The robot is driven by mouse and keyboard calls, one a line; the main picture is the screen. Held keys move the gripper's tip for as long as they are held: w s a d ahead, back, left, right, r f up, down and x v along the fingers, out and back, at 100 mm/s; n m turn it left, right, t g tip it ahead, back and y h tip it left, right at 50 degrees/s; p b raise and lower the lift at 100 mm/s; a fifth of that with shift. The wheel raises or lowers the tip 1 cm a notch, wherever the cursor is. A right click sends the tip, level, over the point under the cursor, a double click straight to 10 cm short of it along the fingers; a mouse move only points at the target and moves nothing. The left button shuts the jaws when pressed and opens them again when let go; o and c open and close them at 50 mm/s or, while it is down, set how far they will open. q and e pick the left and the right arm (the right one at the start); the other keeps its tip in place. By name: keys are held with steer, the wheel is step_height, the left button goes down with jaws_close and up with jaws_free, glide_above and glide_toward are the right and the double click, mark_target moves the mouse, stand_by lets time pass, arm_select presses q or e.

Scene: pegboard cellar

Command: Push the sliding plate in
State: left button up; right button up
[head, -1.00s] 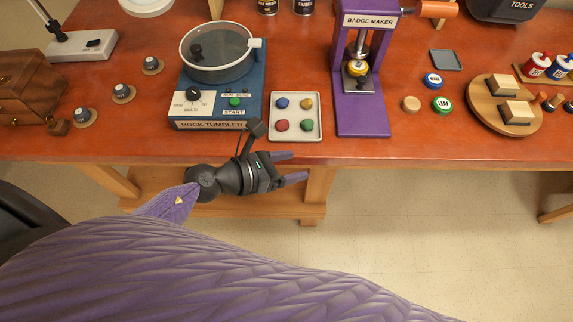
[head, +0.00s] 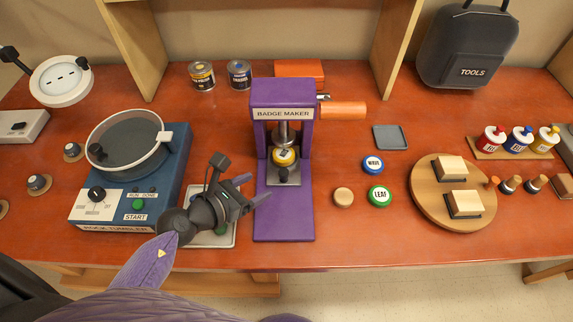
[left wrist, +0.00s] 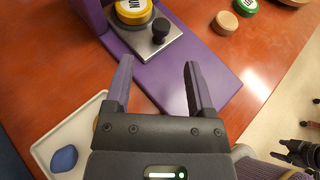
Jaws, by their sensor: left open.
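The purple badge maker (head: 283,115) stands mid-table. Its grey sliding plate (head: 285,178) lies on the purple base, with a yellow-rimmed badge (head: 284,157) toward the back and a black knob at the front. In the left wrist view the plate (left wrist: 148,42) and its black knob (left wrist: 160,27) show just beyond my fingertips. My left gripper (head: 256,188) is open and empty, left of the base in the head view, its fingers pointing toward the plate. It shows no contact with the knob. A dark mechanical part, perhaps my right gripper (left wrist: 300,152), shows at the wrist view's right edge.
The rock tumbler (head: 130,175) stands left of my gripper. A pale tray (head: 228,240) with stones lies partly hidden under it. A wooden disc (head: 343,197), a green LEAF badge (head: 379,195) and a blue one (head: 373,165) lie right of the badge maker.

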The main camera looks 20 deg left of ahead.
mark_target(280, 175)
arm_select(q)
steer(key=b+x, duration=0.1)
steer(key=x, duration=0.6)
steer(key=shift+d, duration=0.1)
steer(key=shift+c, duration=0.2)
jaws_close()
steer(key=shift+w, duration=0.1)
stand_by(0.8)
